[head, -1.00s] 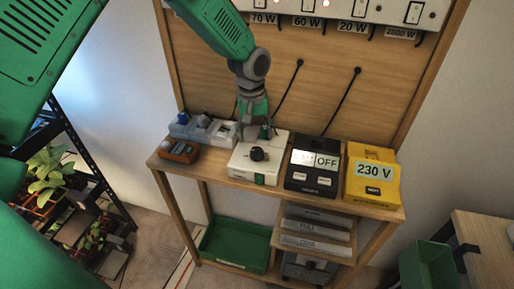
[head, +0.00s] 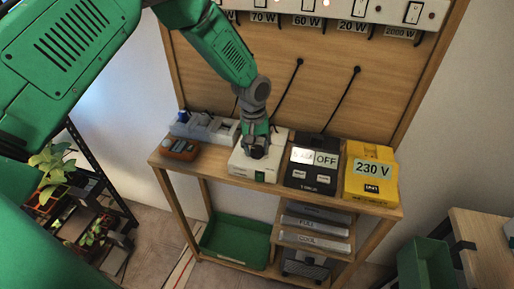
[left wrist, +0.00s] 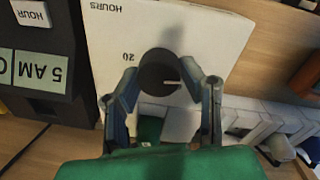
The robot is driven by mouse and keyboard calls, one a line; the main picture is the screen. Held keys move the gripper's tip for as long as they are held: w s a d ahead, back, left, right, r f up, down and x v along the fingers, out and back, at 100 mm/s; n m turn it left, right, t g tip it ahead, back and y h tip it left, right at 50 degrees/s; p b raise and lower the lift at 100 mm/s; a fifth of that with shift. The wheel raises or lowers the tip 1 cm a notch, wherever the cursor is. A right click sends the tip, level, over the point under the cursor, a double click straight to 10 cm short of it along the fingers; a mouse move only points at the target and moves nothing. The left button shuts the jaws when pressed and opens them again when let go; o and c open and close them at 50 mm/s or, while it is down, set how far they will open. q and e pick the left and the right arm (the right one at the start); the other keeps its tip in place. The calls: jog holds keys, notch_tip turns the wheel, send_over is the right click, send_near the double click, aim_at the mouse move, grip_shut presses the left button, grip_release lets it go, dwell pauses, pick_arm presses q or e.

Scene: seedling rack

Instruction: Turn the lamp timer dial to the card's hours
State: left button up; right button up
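The lamp timer is a white box (head: 243,166) on the wooden bench, left of a black unit. Its black round dial (left wrist: 158,72) shows in the left wrist view, with a white mark pointing right in that picture. Upside-down print reading "HOURS" and "20" is on the white face. My left gripper (head: 256,152) points down over the box and hides the dial in the head view. In the left wrist view its fingers (left wrist: 160,78) stand on either side of the dial, apart, with slim gaps seeming to remain. I cannot make out an hours card. My right gripper is out of view.
A black unit (head: 311,180) with an "OFF" label stands close right of the timer, then a yellow "230 V" box (head: 369,191). Grey sockets (head: 205,127) and an orange-brown device (head: 180,149) are to the left. A switch panel (head: 380,12) and cables are behind.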

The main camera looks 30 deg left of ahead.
pick_arm(q)
jog(key=shift+m, duration=0.4)
jog(key=m, duration=0.4)
jog(key=shift+m, duration=0.3)
jog(key=m+b, duration=0.1)
jog(key=m, duration=0.3)
jog(key=shift+w+d+g, duration=0.1)
jog(key=shift+g, duration=0.2)
jog(key=m, duration=0.5)
jog(key=shift+m, duration=2.7)
jog(key=shift+r, duration=0.1)
jog(key=o, duration=0.9)
jog(key=shift+o, duration=1.2)
